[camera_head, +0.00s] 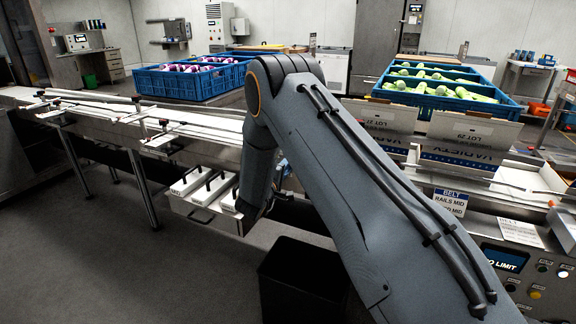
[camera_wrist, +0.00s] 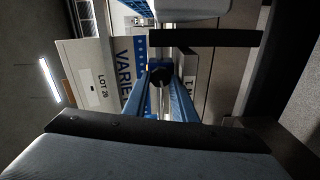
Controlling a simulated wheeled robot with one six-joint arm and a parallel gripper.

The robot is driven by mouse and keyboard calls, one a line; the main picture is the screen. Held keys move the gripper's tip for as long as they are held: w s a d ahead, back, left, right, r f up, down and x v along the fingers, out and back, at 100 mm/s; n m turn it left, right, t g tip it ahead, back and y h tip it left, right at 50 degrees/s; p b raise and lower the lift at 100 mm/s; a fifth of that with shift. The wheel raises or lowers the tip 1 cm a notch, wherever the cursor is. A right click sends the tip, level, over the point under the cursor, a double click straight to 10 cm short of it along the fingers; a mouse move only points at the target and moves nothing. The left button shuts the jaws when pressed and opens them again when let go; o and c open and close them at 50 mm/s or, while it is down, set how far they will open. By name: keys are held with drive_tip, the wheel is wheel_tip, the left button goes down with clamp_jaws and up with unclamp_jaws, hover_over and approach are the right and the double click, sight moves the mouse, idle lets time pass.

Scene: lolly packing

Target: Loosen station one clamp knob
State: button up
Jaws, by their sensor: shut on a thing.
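In the wrist view my gripper (camera_wrist: 162,92) has its two blue fingers converging on a small dark rounded thing (camera_wrist: 160,72), which looks like a knob. The fingers are shut on it at its sides. Its shaft and mount are hidden. In the head view my arm covers most of the gripper's end, low at the conveyor's front. Other dark knobs with red parts stand along the conveyor rails (camera_head: 163,123), further left and away from my gripper. I cannot tell station numbers from these frames.
A drawer with white blocks and black handles (camera_head: 188,181) is just left of my wrist. A black bin (camera_head: 300,275) stands below my arm. The floor at lower left is clear.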

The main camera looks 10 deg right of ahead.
drive_tip(key=shift+n, duration=0.8)
drive_tip(key=o, duration=1)
drive_tip(key=shift+o, duration=0.2)
drive_tip(key=shift+f, duration=0.1)
drive_tip(key=shift+s+f, duration=0.1)
